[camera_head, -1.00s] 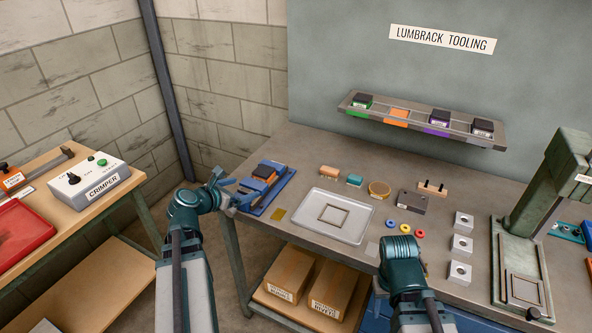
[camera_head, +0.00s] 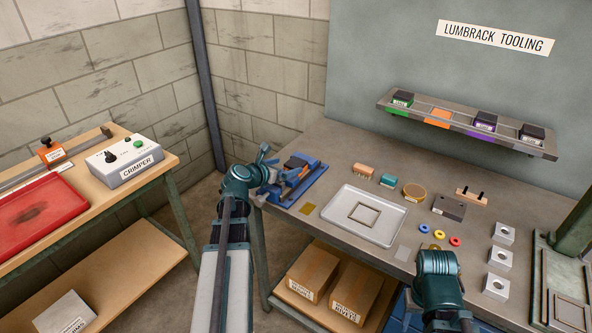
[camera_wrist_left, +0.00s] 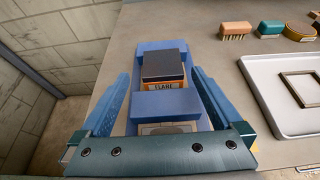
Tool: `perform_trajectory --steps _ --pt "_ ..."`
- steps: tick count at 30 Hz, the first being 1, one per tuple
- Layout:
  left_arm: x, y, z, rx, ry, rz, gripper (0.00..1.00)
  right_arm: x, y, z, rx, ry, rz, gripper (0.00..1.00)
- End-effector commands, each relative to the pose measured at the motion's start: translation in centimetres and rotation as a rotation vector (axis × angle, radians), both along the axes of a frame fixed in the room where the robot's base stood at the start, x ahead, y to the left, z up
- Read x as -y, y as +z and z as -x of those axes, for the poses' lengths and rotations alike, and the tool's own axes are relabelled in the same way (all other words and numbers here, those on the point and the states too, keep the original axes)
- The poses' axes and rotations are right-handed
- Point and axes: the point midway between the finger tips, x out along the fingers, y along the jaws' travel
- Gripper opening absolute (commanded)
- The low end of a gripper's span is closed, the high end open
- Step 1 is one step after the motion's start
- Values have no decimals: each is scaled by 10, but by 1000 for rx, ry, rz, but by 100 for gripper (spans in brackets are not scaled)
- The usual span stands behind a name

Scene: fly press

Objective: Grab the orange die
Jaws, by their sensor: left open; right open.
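The orange die (camera_head: 296,162), with a dark top, sits in a blue holder (camera_head: 310,183) at the bench's left end. The left wrist view shows its orange-edged label "FLARE" (camera_wrist_left: 163,86). My left gripper (camera_head: 277,174) is at the holder. In the left wrist view its two blue fingers (camera_wrist_left: 165,82) are spread, one on each side of the die, with visible gaps; it is empty. My right arm's teal wrist (camera_head: 437,270) is over the bench's front edge; its fingers are hidden.
A wall rack (camera_head: 460,124) holds green- and purple-marked dies and a bare orange slot. A grey tray (camera_head: 362,233), brushes, coloured rings and metal blocks (camera_head: 497,258) lie to the right. A crimper (camera_head: 137,162) and a red tray (camera_head: 40,212) occupy the left table.

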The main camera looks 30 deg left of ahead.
Motion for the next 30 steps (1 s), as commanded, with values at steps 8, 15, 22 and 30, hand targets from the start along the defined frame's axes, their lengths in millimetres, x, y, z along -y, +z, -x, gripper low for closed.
perform_trajectory --steps 8,15,22,30 --pt "1 -2 -8 0 0 -1 100 0 -2 0 0 0 0 50" --pt "5 -13 -41 0 -1 -1 100 0 -13 0 0 0 0 50" --pt "7 -15 -50 0 0 0 100 0 -15 0 0 0 0 50" --pt "7 -15 -50 0 0 0 69 0 -15 0 0 0 0 50"
